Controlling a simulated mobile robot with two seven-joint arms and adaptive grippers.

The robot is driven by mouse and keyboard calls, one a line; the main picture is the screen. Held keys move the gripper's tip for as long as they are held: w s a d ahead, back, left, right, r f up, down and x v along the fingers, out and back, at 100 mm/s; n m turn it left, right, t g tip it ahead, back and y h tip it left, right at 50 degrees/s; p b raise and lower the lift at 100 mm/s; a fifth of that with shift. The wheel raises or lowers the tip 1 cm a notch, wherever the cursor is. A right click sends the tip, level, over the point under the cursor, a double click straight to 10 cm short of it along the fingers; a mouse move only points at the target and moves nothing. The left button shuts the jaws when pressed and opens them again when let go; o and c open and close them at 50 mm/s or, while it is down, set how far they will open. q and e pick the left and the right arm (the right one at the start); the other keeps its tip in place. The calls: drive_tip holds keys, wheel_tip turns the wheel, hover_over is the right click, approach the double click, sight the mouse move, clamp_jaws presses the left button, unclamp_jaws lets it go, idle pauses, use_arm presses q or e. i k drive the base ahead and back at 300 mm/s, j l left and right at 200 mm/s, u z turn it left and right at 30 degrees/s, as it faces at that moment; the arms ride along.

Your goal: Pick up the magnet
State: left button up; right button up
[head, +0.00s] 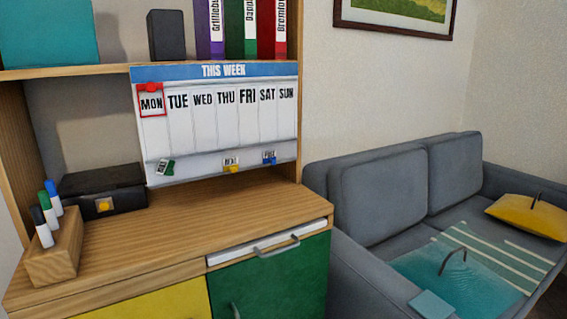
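A white weekly board (217,130) headed "THIS WEEK" leans upright at the back of the wooden cabinet top. A red magnet-like frame with a round knob (151,88) sits around "MON". Along the board's lower strip are a tilted dark green piece with a pale label (164,168), a yellow piece with a label (231,167) and a blue piece with a label (269,159). I cannot tell which one is the task's magnet. Neither of my grippers shows in the head view.
A black box (100,190) with a yellow knob and a wooden pen block (54,257) with markers stand left on the cabinet top (190,220). The top's front middle is clear. A shelf with binders (240,25) is above. A grey sofa (385,190) stands right.

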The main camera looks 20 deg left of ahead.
sight(165, 167)
drive_tip(key=u, duration=1.2)
